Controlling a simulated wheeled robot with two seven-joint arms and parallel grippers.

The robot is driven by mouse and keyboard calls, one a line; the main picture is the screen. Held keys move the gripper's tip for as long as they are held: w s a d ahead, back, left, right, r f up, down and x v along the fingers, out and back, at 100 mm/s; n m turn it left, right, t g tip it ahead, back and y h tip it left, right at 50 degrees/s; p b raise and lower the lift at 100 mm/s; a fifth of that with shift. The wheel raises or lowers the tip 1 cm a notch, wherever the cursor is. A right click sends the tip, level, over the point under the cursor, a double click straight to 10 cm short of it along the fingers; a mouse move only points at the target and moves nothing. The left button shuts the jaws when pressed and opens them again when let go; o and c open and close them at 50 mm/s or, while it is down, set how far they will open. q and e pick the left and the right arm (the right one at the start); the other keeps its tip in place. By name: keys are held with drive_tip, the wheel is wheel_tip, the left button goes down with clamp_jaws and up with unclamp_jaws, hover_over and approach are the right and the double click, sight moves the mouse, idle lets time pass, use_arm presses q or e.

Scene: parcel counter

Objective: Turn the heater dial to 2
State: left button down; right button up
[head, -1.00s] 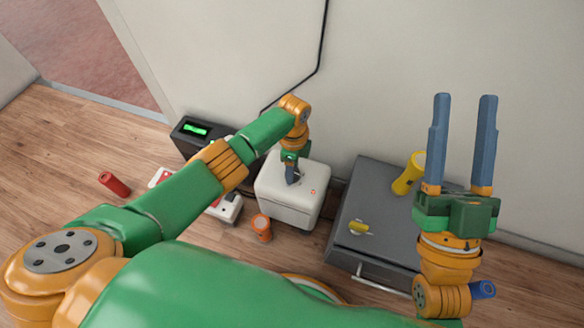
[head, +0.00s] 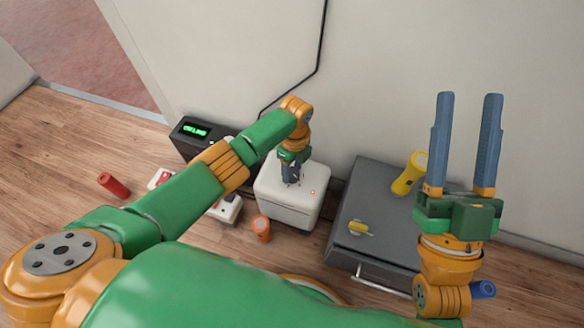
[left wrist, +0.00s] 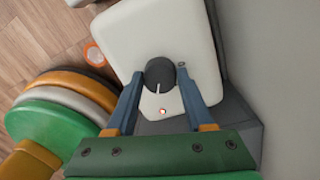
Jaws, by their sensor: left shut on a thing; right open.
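The heater (head: 283,208) is a white box on the floor by the wall, with a small red light on top. Its dark round dial (left wrist: 160,73) shows in the left wrist view. The dial's white pointer line points towards the bottom of that view, near the red light. No numbers are readable. My left gripper (head: 291,181) comes down on the heater top. In the left wrist view, its two fingers (left wrist: 160,76) are shut on the dial, one on each side. In the head view the dial is mostly hidden by the fingers. My right gripper (head: 468,98) is open, empty and raised at the right.
A grey box (head: 350,212) with a yellow knob (head: 358,228) and front handle stands right of the heater. An orange cylinder (head: 261,226) stands before the heater. A black device (head: 185,143) with green display is left; a red cylinder (head: 113,185) lies beyond.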

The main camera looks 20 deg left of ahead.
use_arm(q)
drive_tip(key=shift+d, duration=0.1)
drive_tip(key=shift+c, duration=1.4)
unclamp_jaws()
